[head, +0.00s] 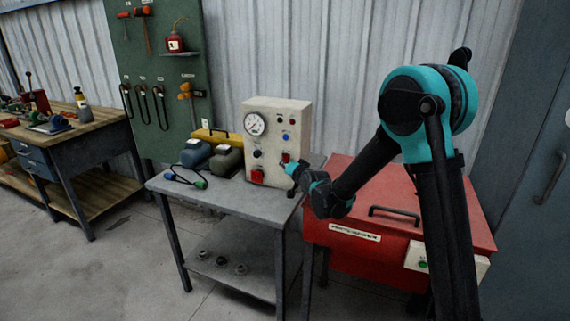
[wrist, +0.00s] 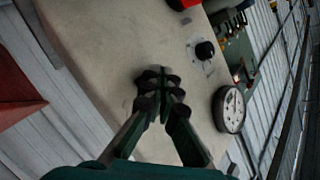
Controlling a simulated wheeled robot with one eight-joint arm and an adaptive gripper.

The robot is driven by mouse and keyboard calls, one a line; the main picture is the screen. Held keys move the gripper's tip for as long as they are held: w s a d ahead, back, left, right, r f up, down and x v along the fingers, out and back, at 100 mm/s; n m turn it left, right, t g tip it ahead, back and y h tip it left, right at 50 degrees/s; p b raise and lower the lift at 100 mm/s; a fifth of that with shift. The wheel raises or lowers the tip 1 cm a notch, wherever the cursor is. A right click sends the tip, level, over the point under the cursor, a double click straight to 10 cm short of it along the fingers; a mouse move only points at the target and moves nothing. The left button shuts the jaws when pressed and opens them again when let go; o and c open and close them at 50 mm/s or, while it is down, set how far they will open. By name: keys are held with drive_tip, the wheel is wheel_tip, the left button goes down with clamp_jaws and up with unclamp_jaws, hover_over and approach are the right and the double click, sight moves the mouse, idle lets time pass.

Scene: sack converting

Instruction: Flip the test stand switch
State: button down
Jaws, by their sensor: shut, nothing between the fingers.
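The test stand (head: 292,117) is a beige upright box on a grey table in the head view. Its face carries a round gauge (head: 255,123), a black knob (head: 257,154), a red block-shaped control (head: 257,176) at lower left and a small red part (head: 285,157) at right. I cannot tell which is the switch. My gripper (head: 287,168) is shut and empty, just below the small red part. In the wrist view its closed fingertips (wrist: 158,85) are in front of the beige face (wrist: 95,45) and hide part of it; contact is unclear.
A red lidded chest (head: 345,185) with a handle stands right of the grey table (head: 220,196). A wooden workbench (head: 95,122) is at far left. The floor at front left is clear.

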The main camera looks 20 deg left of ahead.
drive_tip(key=shift+s, duration=0.65)
drive_tip(key=shift+s, duration=0.1)
drive_tip(key=s, duration=0.4)
drive_tip(key=shift+s+a+r, duration=0.25)
drive_tip(key=shift+s+r, duration=0.1)
drive_tip(key=shift+s, duration=0.05)
